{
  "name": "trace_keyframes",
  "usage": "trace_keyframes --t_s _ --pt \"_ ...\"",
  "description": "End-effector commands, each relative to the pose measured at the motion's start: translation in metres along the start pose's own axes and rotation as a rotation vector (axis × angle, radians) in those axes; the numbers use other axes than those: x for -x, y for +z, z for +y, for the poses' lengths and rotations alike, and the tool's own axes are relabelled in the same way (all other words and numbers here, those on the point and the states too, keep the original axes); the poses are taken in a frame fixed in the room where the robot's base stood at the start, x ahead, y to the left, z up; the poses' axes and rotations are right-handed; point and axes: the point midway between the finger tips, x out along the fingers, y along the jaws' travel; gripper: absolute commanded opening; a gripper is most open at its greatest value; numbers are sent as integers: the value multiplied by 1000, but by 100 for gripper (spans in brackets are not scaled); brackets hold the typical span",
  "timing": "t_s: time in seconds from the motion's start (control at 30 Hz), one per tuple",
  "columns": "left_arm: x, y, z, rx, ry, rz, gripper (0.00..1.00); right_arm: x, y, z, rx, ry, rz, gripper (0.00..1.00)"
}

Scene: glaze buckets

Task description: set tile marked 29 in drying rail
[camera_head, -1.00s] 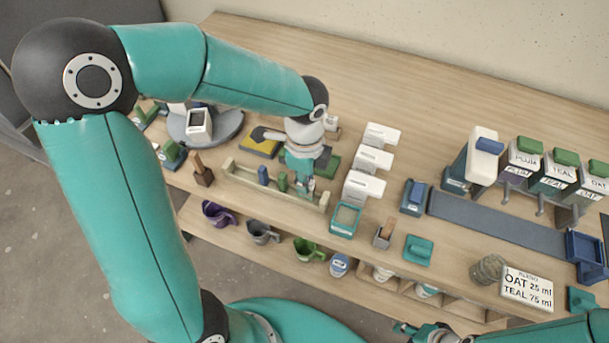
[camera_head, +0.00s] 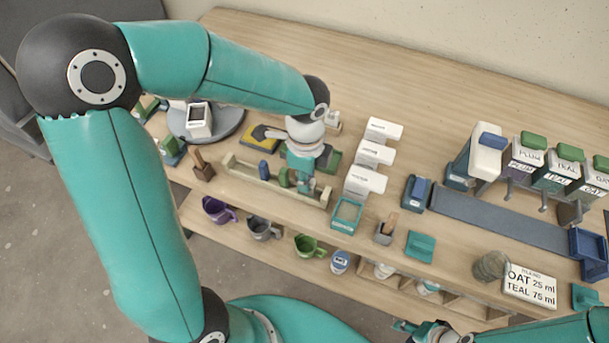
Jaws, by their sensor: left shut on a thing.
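The drying rail (camera_head: 238,171) is a pale wooden rail near the front edge of the upper shelf, left of centre. A blue tile (camera_head: 264,170) and a green tile (camera_head: 284,178) stand upright in it.
Three white boxes (camera_head: 365,182) and a teal open frame (camera_head: 346,216) stand right of the rail. A wooden block (camera_head: 203,172) is to its left. A yellow-topped pad (camera_head: 260,139) lies behind. Cups, including a green one (camera_head: 308,246), stand on the lower shelf.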

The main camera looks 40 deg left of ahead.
Motion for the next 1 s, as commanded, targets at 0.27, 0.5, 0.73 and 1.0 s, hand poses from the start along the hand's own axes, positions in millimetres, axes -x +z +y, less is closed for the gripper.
trace_keyframes --t_s 0.27,0.5,0.73,1.0 --pt "-4 0 0 -1 0 0 0 -3 0 1 0 0 0 40" --pt "-5 0 0 -1 0 0 32 -4 0 1 0 0 0 40" --pt "-5 0 0 -1 0 0 45 -4 0 1 0 0 0 40" --pt "2 -1 0 -1 0 0 45 3 0 -1 0 0 0 40"
